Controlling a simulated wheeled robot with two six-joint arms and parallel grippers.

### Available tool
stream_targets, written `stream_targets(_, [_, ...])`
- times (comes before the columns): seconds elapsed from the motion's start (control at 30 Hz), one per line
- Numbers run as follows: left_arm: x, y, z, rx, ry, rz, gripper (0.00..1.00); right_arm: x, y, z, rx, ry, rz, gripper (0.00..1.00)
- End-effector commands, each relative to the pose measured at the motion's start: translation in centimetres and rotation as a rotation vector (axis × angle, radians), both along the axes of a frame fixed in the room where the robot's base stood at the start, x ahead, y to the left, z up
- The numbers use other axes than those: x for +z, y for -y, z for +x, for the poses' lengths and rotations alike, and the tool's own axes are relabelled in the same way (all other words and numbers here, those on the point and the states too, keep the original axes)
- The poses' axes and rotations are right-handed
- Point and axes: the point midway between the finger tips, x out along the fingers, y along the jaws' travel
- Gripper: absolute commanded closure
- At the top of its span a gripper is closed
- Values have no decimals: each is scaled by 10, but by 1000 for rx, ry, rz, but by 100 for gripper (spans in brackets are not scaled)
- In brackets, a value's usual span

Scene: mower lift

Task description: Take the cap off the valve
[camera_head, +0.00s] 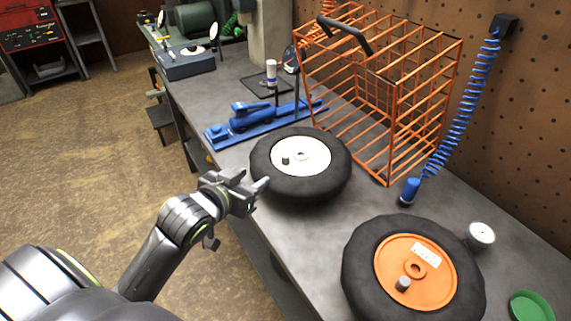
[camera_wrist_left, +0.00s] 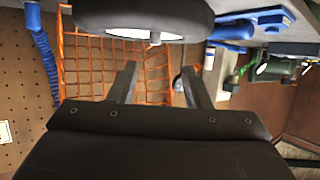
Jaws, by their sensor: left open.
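A black tyre with a white hub (camera_head: 318,165) lies flat on the grey workbench, with a small dark valve cap (camera_head: 285,160) standing on its hub. A second tyre with an orange hub (camera_head: 427,262) lies nearer, with a grey valve cap (camera_head: 403,284) on its hub. The pictures do not show which valve is meant. My left gripper (camera_head: 254,180) is open and empty at the left edge of the white-hub tyre, apart from its cap. In the left wrist view the white-hub tyre (camera_wrist_left: 150,14) shows above the open fingers (camera_wrist_left: 158,72). My right gripper is out of view.
An orange wire cage (camera_head: 388,90) stands behind the tyres. A blue coiled hose (camera_head: 467,105) hangs at the right. A blue tool (camera_head: 250,117) lies beyond the white-hub tyre. A round gauge (camera_head: 481,235) and a green dish (camera_head: 531,307) sit near the orange-hub tyre.

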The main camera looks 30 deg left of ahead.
Motion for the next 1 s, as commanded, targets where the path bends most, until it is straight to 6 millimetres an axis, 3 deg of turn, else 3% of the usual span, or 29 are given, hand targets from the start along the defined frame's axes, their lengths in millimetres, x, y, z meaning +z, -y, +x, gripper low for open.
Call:
stream_targets(0.4, [-26,2,68,1,-1,-4,56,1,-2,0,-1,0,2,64])
stream_targets(0.67, [-32,2,82,0,-1,-2,56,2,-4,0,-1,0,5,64])
stream_targets(1.0, [-45,9,120,1,-1,-2,56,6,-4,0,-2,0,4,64])
